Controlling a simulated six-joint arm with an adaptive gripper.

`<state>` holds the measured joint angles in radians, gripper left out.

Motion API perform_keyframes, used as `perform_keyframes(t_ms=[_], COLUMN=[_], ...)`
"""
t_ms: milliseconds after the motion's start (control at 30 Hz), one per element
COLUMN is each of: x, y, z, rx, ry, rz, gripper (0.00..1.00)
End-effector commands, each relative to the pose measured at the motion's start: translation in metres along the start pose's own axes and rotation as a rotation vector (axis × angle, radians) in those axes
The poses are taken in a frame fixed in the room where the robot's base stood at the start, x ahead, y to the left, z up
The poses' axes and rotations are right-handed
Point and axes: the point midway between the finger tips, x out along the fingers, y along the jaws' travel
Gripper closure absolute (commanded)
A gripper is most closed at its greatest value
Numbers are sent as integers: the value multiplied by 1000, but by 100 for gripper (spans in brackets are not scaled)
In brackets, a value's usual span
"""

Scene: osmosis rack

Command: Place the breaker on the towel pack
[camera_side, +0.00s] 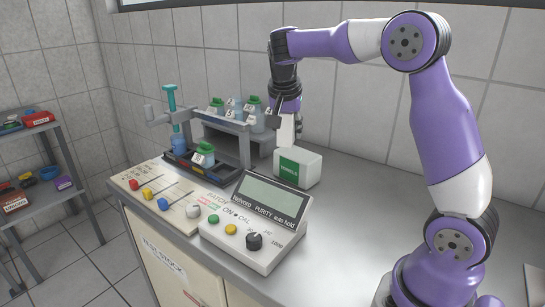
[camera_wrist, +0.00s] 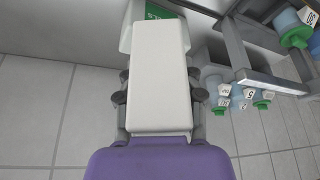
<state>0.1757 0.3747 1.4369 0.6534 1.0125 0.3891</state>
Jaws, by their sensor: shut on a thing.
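My gripper (camera_side: 286,112) points down above the towel pack (camera_side: 298,168), a white box with a green label. It is shut on a white block, which I take to be the breaker (camera_side: 288,132). In the wrist view the breaker (camera_wrist: 160,80) is a plain pale slab between the two fingers of my gripper (camera_wrist: 159,97). The towel pack shows behind its far end, with green at the top edge (camera_wrist: 160,9). In the side view the breaker's lower end is at the pack's top edge. I cannot tell whether they touch.
A grey rack (camera_side: 231,137) with several green-capped bottles stands left of the pack. A meter (camera_side: 257,222) with a sloped screen and a panel of colored knobs (camera_side: 158,194) are in front. The counter right of the pack (camera_side: 365,200) is clear.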

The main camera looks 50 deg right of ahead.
Motion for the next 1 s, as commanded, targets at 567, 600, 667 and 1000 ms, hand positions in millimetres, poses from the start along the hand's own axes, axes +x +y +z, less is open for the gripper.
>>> perform_keyframes(t_ms=[567, 600, 667, 1000], x=[-33, -31, -28, 35], y=[-35, -35, -35, -4], z=[-3, -6, -10, -53], rx=[5, 5, 5, 9], ry=[1, 0, 1, -1], rz=[-2, -2, -2, 1], gripper=[100, 100, 100, 100])
